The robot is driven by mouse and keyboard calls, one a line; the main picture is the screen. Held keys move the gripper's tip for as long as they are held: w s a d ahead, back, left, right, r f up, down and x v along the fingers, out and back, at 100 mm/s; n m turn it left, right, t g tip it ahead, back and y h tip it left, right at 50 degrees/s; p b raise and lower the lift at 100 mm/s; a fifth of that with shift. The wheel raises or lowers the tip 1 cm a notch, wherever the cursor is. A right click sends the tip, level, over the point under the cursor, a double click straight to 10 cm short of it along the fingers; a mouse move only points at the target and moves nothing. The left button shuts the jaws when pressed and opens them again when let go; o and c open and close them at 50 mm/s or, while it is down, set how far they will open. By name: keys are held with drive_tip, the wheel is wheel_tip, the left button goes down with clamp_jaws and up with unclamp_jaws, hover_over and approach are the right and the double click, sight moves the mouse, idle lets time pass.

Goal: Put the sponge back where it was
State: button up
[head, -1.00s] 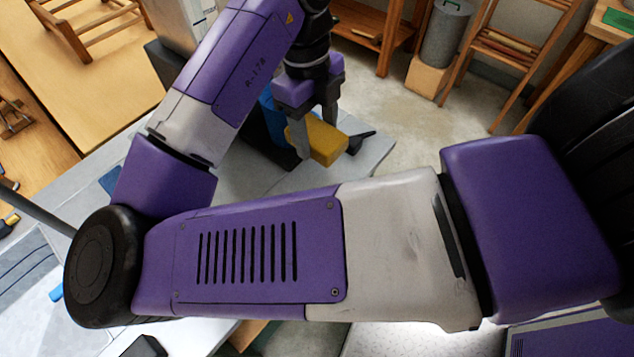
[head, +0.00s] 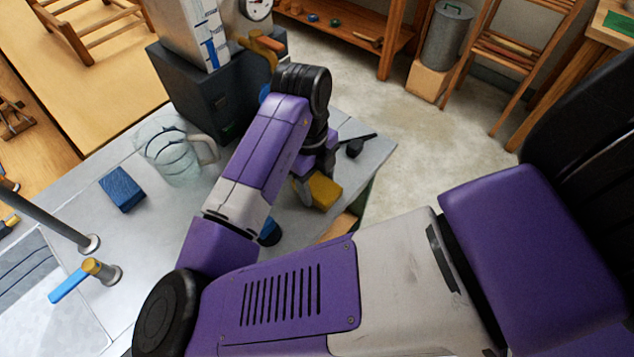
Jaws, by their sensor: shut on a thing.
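A yellow block (head: 326,192), which looks like a sponge, is held in my gripper (head: 315,184) near the right end of the grey counter (head: 330,124). One finger shows along the block's left side. The other is mostly hidden behind my wrist and the block. I cannot tell whether the block touches the counter. A blue block (head: 121,189), also sponge-like, lies flat on the counter at the left.
A glass jug (head: 170,155) stands left of my arm. Behind it is a dark box (head: 205,90) bearing a scale. A black brush (head: 356,147) lies right of my gripper. A tap (head: 100,270) with a blue lever is front left. A blue-and-black item (head: 269,232) is partly hidden by my arm.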

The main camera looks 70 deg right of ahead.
sight(312, 180)
drive_tip(key=shift+f, duration=0.25)
drive_tip(key=shift+f, duration=0.15)
drive_tip(key=o, duration=1.3)
drive_tip(key=r, duration=0.4)
drive_tip(key=w+r, duration=0.1)
drive_tip(key=r, duration=0.7)
drive_tip(key=shift+w+d+r, duration=0.2)
drive_tip(key=shift+r, duration=0.05)
